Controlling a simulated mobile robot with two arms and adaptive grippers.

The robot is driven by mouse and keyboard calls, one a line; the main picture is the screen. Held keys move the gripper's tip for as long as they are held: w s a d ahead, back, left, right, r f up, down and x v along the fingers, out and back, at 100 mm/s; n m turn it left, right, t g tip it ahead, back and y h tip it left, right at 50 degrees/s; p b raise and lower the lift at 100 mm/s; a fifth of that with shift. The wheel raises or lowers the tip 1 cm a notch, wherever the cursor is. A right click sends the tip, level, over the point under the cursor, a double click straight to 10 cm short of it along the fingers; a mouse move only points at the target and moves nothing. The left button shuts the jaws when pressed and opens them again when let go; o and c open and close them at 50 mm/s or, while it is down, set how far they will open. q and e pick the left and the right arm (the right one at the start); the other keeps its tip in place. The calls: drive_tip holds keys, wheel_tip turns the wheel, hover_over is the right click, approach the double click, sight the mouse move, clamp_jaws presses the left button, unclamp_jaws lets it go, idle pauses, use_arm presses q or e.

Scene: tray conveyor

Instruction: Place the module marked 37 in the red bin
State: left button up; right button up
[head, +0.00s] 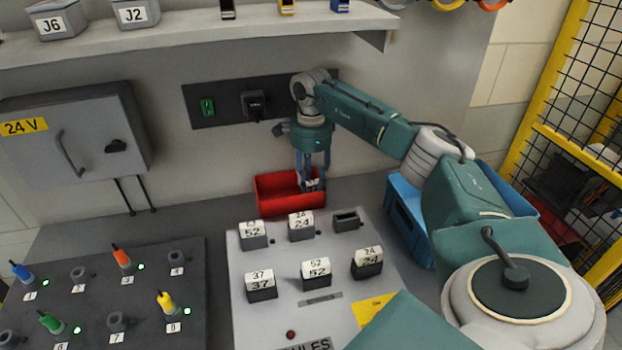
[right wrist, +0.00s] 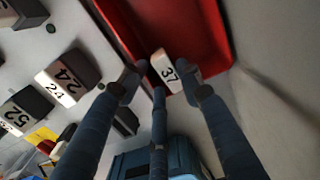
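The module marked 37 (right wrist: 167,72) has a white top and sits between the fingertips of my right gripper (right wrist: 158,78). In the head view the gripper (head: 313,180) points down at the right part of the red bin (head: 272,183), its fingers shut around the module. The module's lower part is hidden, and its label is too small to read in the head view. The red bin also shows in the wrist view (right wrist: 205,25), right behind the module. Another module marked 37 (head: 261,284) sits at the front left of the light panel. My left gripper is out of view.
The light panel (head: 240,310) holds several modules marked 52 and 24 and an empty socket (head: 346,220). A blue bin (head: 408,222) stands right of it, partly behind my right arm. A shelf (head: 200,42) hangs above. A dark plug board (head: 190,260) lies left.

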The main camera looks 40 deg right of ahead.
sight(311, 192)
drive_tip(key=shift+s+f, duration=0.15)
drive_tip(key=shift+f, duration=0.2)
wheel_tip(311, 192, up, 9)
drive_tip(key=b, duration=0.1)
idle(0.4)
idle(0.3)
